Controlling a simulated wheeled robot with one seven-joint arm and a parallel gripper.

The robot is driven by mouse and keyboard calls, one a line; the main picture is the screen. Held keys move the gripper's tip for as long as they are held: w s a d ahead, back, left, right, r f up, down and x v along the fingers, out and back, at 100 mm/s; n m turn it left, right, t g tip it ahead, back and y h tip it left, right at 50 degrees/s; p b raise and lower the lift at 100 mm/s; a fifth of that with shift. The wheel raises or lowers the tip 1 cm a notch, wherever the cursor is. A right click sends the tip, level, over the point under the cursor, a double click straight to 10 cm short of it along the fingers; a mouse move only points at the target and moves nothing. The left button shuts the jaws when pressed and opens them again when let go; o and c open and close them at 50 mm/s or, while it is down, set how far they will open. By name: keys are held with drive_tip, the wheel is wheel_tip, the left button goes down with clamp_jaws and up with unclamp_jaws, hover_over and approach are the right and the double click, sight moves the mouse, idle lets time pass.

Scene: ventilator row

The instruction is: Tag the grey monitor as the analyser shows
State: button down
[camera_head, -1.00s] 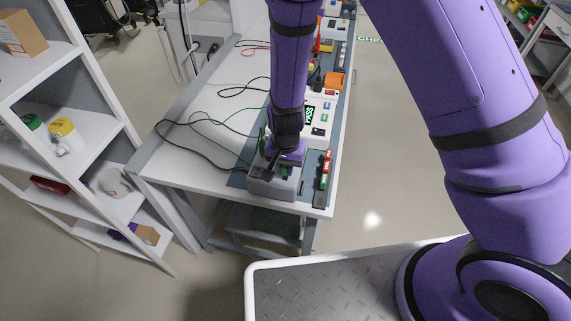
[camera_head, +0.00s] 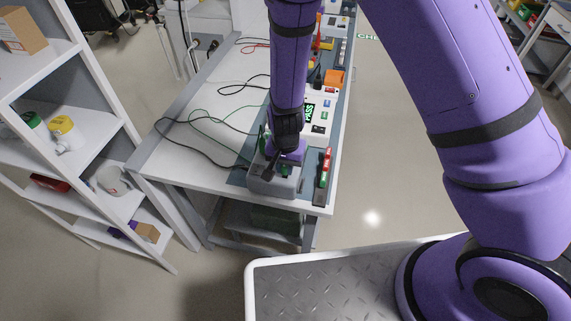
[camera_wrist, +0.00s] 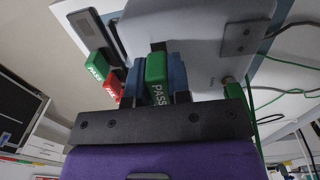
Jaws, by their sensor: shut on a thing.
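The grey monitor (camera_head: 272,184) stands at the near end of the bench, and its pale casing fills the upper middle of the wrist view (camera_wrist: 200,32). My gripper (camera_wrist: 158,92) is shut on a green PASS tag (camera_wrist: 156,68). It is right over the monitor's top in the head view (camera_head: 286,163). The tag's far end is by a small dark piece on the monitor; I cannot tell whether it is seated there. The analyser (camera_head: 318,130) behind the monitor shows PASS in green on its dark screen (camera_head: 309,113).
A tag rack (camera_head: 323,185) with green and red tags lies right of the monitor. Green (camera_wrist: 97,66) and red (camera_wrist: 112,88) tags show beside my gripper. Black and green cables (camera_head: 205,125) cross the bench on the left. White shelves (camera_head: 100,135) stand further left.

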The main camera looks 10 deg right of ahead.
drive_tip(key=shift+f, duration=0.5)
idle(0.4)
drive_tip(key=c, duration=1)
unclamp_jaws()
